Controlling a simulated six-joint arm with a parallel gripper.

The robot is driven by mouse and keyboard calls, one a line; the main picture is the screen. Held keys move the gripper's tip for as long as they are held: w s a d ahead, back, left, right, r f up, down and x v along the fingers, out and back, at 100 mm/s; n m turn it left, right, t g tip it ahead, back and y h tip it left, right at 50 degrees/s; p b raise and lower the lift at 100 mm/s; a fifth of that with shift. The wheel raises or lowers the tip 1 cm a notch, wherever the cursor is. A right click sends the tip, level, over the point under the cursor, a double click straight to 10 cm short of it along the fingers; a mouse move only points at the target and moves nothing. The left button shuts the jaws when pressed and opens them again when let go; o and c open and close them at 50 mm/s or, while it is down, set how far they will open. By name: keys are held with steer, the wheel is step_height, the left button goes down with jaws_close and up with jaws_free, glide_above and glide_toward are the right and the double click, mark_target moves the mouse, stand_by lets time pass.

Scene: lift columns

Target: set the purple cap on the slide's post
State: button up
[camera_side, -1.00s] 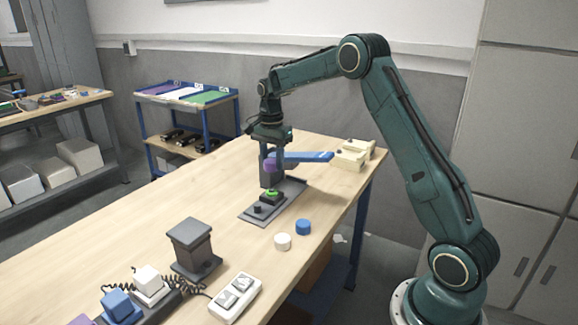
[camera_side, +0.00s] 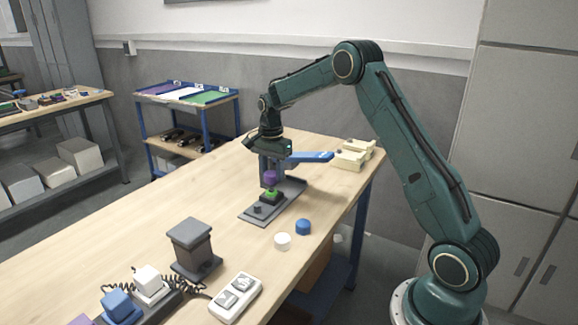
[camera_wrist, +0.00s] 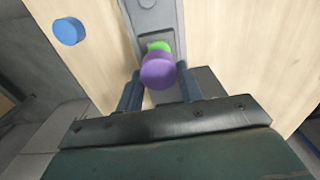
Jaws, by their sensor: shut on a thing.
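The purple cap (camera_side: 271,177) is between the fingers of my gripper (camera_side: 272,171), which is shut on it. In the wrist view the cap (camera_wrist: 159,72) sits between the two finger tips (camera_wrist: 160,88). The green part (camera_side: 272,192) on the dark slide (camera_side: 252,216) is directly below the cap in the side view. In the wrist view the green (camera_wrist: 158,46) shows just past the cap's edge. The cap looks upright and very close to the green part; I cannot tell whether they touch. The post itself is mostly hidden by the cap.
A blue bar (camera_side: 312,157) extends right beside my gripper. A blue cap (camera_side: 303,227) and a white cap (camera_side: 282,241) lie in front of the slide. Cream blocks (camera_side: 350,157) stand at the back right. A grey column (camera_side: 191,245) and a white switch box (camera_side: 236,296) stand nearer.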

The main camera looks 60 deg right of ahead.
steer(key=shift+f, duration=0.95)
steer(key=shift+f, duration=0.75)
stand_by(2.3)
steer(key=o, duration=1)
steer(key=shift+o, duration=0.7)
steer(key=o, duration=0.3)
steer(key=shift+r, duration=0.1)
steer(key=shift+r, duration=3.4)
